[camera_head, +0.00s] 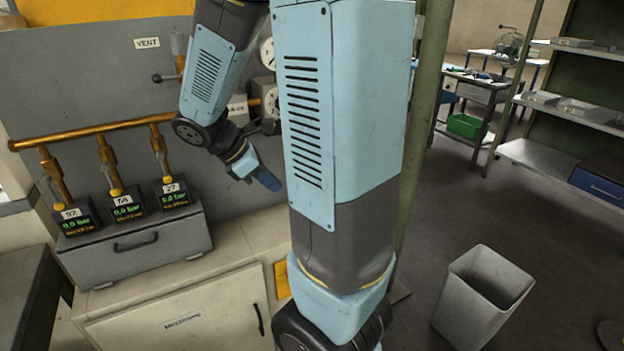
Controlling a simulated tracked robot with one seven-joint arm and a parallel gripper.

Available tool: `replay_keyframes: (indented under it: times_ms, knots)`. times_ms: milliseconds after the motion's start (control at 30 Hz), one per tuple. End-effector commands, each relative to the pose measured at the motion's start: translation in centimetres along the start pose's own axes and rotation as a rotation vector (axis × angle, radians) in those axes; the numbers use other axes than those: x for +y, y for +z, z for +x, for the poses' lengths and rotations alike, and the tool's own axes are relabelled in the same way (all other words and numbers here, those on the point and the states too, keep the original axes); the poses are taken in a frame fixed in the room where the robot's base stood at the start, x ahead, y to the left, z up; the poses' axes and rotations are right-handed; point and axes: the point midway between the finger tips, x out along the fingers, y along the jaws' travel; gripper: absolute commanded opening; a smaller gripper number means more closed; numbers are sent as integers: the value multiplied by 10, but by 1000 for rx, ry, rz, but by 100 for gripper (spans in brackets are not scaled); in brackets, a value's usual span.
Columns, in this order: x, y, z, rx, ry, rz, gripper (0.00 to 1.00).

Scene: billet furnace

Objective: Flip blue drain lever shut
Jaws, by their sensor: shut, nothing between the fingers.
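My gripper (258,174) is at the end of my light blue and dark grey arm, left of the picture's middle. It points down and right in front of the grey wall panel, and its fingers are shut. A dark blue piece shows right at its tip. I cannot tell whether this is part of the fingers or the blue drain lever. No other blue lever shows clearly. My large arm link hides the panel and cabinet to the right of the gripper.
A brass pipe (92,132) feeds three digital gauges reading 0.0 bar on a grey drawer box (135,246). A black lever sits below the VENT label (147,43). Dials are partly hidden behind my arm. A grey bin (482,295) stands on the open floor at right.

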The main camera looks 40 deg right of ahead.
Motion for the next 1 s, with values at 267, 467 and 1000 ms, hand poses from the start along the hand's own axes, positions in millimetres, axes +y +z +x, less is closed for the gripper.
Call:
replay_keyframes:
  times_ms: [267, 467, 1000]
  knots:
    - [36, -7, 42, -270, -74, -432, 0]
    - [62, -14, 68, -458, -150, -744, 0]
    - [125, -48, 124, -894, -420, -1464, 0]
